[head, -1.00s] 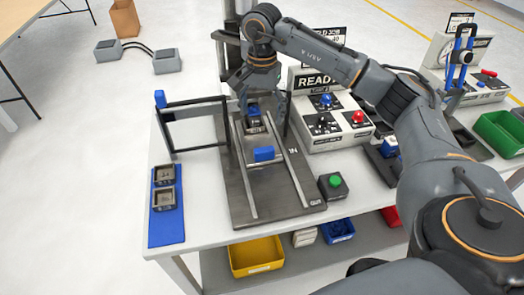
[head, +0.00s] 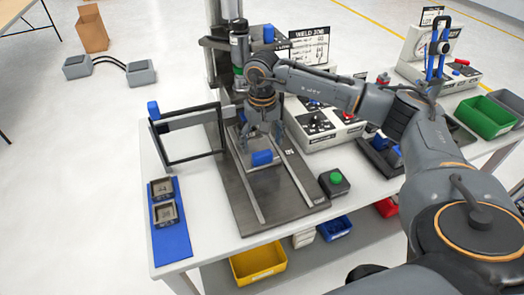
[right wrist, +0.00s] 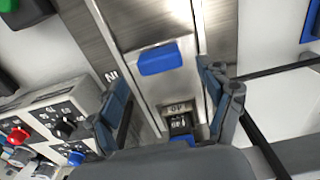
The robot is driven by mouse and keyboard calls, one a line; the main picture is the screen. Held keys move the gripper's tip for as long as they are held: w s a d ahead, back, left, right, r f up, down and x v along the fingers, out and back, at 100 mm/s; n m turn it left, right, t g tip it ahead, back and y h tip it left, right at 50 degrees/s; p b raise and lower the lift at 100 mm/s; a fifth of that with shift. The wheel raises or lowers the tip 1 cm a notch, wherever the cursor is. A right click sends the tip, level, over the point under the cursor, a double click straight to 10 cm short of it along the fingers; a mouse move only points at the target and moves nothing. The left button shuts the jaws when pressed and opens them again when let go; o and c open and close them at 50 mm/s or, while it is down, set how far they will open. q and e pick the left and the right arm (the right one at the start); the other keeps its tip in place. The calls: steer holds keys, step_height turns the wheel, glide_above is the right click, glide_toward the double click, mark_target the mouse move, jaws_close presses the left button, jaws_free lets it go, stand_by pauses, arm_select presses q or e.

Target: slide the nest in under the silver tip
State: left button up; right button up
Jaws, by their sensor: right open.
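The nest is a pale plate (right wrist: 152,88) between two metal rails, with a raised blue block (right wrist: 160,58) on it. A small dark grey labelled part (right wrist: 180,122) sits at its end, with a bit of blue beside it. In the head view the blue block (head: 262,157) shows just in front of my right gripper (head: 262,137), which hides the part. In the right wrist view my right gripper (right wrist: 172,108) is open, its fingers apart on either side of the nest's end. The press column (head: 238,60) stands behind; its silver tip cannot be made out. My left gripper is not in view.
A black frame with a blue knob (head: 153,110) stands left of the rails. A blue mat (head: 172,243) holds two grey parts. A green button box (head: 335,182) is to the right, with a control box (head: 315,125) behind it.

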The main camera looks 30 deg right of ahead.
mark_target(262, 151)
steer(key=shift+f+p, duration=0.3)
steer(key=shift+f, duration=2.05)
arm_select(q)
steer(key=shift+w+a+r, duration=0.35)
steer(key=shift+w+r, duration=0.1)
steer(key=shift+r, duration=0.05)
arm_select(e)
jaws_close()
steer(key=shift+w+d+b, duration=0.1)
steer(key=shift+w+b, duration=0.15)
steer(key=shift+b, duration=0.25)
steer(key=shift+w+d+b, duration=0.2)
steer(key=shift+w+b, duration=0.3)
steer(key=shift+w, duration=0.35)
steer(key=shift+w+r, duration=0.1)
steer(key=shift+w, duration=0.05)
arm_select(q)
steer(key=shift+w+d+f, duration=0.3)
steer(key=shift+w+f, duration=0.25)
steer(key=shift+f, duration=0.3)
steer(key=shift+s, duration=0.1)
arm_select(e)
jaws_free()
